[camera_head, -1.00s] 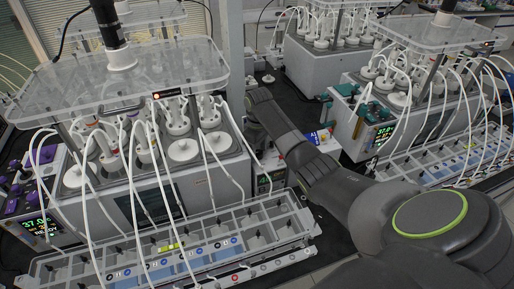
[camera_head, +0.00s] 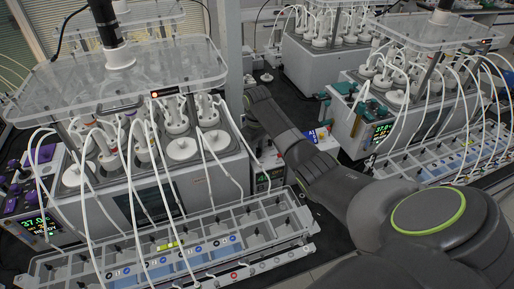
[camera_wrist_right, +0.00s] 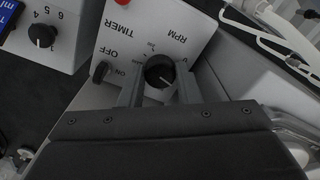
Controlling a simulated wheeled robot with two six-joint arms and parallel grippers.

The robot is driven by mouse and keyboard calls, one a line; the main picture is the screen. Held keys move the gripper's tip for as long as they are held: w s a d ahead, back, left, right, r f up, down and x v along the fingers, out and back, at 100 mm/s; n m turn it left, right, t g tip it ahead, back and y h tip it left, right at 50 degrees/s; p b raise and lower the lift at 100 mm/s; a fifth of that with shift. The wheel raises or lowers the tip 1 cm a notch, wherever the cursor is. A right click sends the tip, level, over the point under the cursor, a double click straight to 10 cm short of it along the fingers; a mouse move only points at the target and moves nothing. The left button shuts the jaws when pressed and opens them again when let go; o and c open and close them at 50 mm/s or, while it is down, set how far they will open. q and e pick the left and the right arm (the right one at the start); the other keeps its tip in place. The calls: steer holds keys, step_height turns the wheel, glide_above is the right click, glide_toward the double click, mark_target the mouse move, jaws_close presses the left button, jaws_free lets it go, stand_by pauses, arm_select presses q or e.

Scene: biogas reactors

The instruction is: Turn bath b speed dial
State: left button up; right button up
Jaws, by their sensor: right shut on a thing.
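In the right wrist view a round black dial (camera_wrist_right: 159,71) with a white pointer line sits under the upside-down word RPM on a white panel. The two fingers of my right gripper (camera_wrist_right: 159,88) stand on either side of it and are shut on it. In the head view my right arm reaches to the control box (camera_head: 267,178) beside the left bath (camera_head: 180,190). The dial and the fingertips are hidden there. My left gripper is not in view.
Left of the dial is a black ON/OFF switch (camera_wrist_right: 100,72) below the word TIMER. Another unit with a numbered black knob (camera_wrist_right: 42,36) stands close by. White tubes and a compartmented tray (camera_head: 255,222) lie in front of the left bath.

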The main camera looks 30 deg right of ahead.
steer(key=m, duration=0.6)
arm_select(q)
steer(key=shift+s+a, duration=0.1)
arm_select(e)
steer(key=m, duration=0.6)
steer(key=shift+w+r, duration=0.1)
stand_by(0.4)
steer(key=o, duration=1)
